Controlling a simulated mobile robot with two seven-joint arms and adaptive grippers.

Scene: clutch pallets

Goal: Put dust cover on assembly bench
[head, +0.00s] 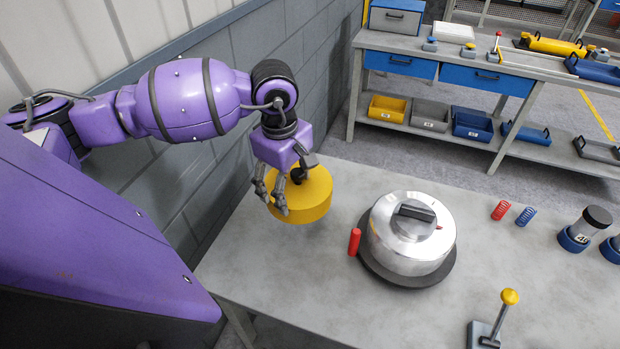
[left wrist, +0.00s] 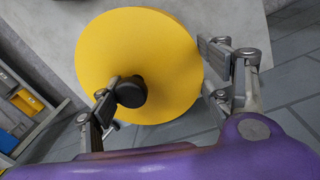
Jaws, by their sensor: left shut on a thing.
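A round yellow cover (head: 313,198) with a black knob, which looks like the dust cover, is at the left end of the grey assembly bench (head: 330,290). My left gripper (head: 283,182) is shut on it, with fingers at its left and top side. The cover seems to hang a little above the bench top; the gap is hard to tell. In the left wrist view the cover (left wrist: 165,60) fills the middle, its black knob (left wrist: 131,92) by the left finger and the other finger beyond its rim. My right gripper is not in view.
A silver lidded housing (head: 410,235) on a dark round base stands mid-bench, with a red cylinder (head: 354,241) beside it. Springs (head: 501,210), a yellow-knobbed lever (head: 508,298) and dark-capped jars (head: 588,225) are to the right. The bench's front left is clear. A shelf bench (head: 480,75) stands behind.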

